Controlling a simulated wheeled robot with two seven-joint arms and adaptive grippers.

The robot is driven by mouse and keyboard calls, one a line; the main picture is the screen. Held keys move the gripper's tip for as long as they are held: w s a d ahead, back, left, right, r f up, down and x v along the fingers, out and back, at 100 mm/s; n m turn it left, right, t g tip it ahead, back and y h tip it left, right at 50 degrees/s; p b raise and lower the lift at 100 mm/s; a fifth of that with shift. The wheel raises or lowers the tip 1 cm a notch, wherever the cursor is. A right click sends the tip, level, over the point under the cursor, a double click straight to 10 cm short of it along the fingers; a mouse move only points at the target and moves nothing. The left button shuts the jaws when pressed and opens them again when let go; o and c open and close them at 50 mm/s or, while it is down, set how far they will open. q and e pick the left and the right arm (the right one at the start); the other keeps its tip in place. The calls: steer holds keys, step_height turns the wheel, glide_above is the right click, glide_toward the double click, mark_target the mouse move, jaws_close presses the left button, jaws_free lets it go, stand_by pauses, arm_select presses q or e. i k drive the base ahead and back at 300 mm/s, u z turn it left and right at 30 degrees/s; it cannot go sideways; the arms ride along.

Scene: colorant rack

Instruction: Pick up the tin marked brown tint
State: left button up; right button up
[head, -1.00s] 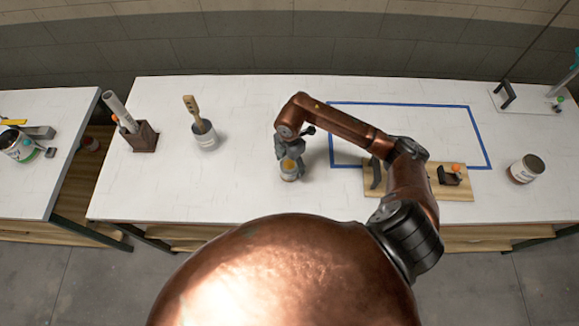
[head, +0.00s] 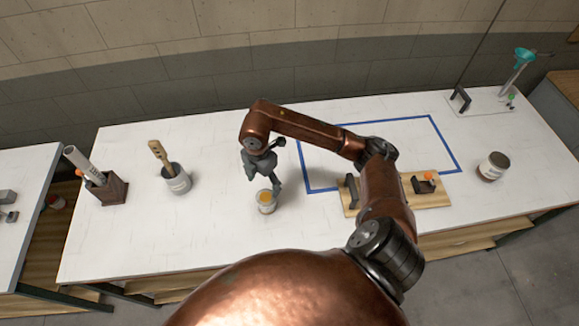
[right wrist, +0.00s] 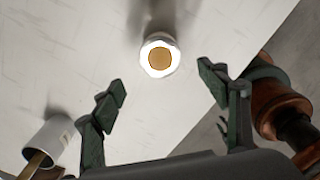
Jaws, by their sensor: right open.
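A small light tin with an ochre top (head: 266,201) stands upright on the white table in front of my right gripper. Its marking is too small to read. In the right wrist view the same tin (right wrist: 160,56) shows from above, beyond the fingertips and between their lines. My right gripper (head: 263,180) is open and empty, just above and behind the tin; its two spread fingers also show in the right wrist view (right wrist: 160,88). A second tin with a dark brown top (head: 493,166) stands at the right of the table; its label is unreadable too.
A pot holding a brush (head: 178,179) and a brown box with a rolled tube (head: 112,189) stand at the left. Blue tape (head: 450,142) outlines a rectangle. A wooden board with black brackets (head: 430,199) lies near the front. A stand with a teal funnel (head: 523,56) is at the back right.

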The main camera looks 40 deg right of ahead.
mark_target(497, 163)
steer(key=k, duration=1.1)
